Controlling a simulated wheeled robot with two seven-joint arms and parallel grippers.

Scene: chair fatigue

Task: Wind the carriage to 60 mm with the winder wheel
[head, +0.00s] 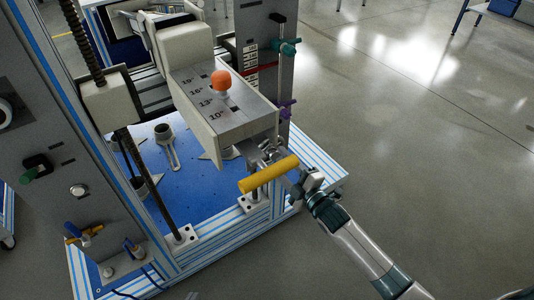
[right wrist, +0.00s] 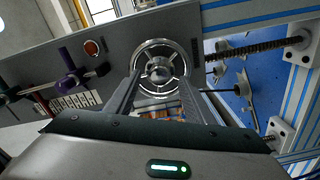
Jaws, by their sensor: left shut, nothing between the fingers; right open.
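The winder wheel (right wrist: 160,66) is a chrome, spoked handwheel on the face of a grey plate in the right wrist view. My right gripper (right wrist: 160,84) is open, its two fingers pointing at the wheel and framing its lower part. I cannot tell whether they touch the rim. A pale block (head: 110,98), possibly part of the carriage, sits on a vertical screw. A scale (head: 251,55) is on the right upright, its numbers unreadable. My left gripper is not in view.
A yellow bar (head: 268,174) lies close to my right gripper. An angle-marked head (head: 222,100) with an orange knob (head: 222,82) overhangs the blue base plate (head: 190,150). Teal (head: 287,46) and purple (head: 287,108) clamps stick out at right. Open floor (head: 420,140) lies right.

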